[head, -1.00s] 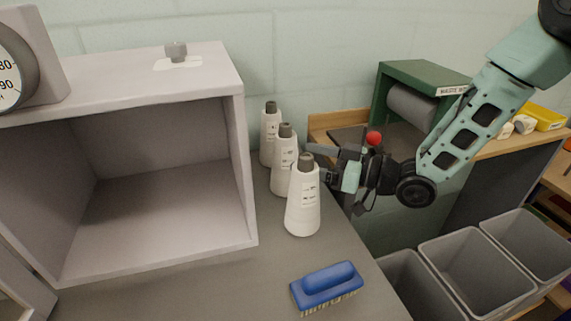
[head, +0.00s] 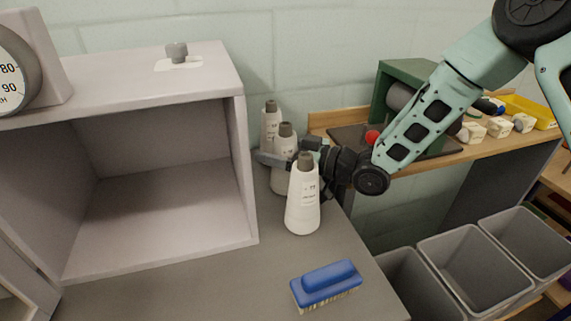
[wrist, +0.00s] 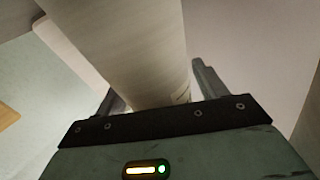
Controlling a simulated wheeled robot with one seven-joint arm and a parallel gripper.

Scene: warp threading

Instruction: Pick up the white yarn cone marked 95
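Three white yarn cones with grey tops stand in a row on the grey counter (head: 210,280): a back cone (head: 270,125), a middle cone (head: 286,152) and a front cone (head: 302,206). Their printed numbers are too small to read surely, so I cannot tell which is marked 95. My gripper (head: 282,155) is at the middle cone, behind the front one, with one finger reaching across its near side. In the wrist view, a pale cone body (wrist: 135,50) stands between the fingers of my gripper (wrist: 158,85). They look open around it; the left finger is mostly hidden.
A grey open-fronted box (head: 150,235) stands left of the cones. A blue brush (head: 326,284) lies on the counter in front. Grey bins (head: 475,270) are at the right. A wooden shelf (head: 480,147) with a green holder and small items is behind my arm.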

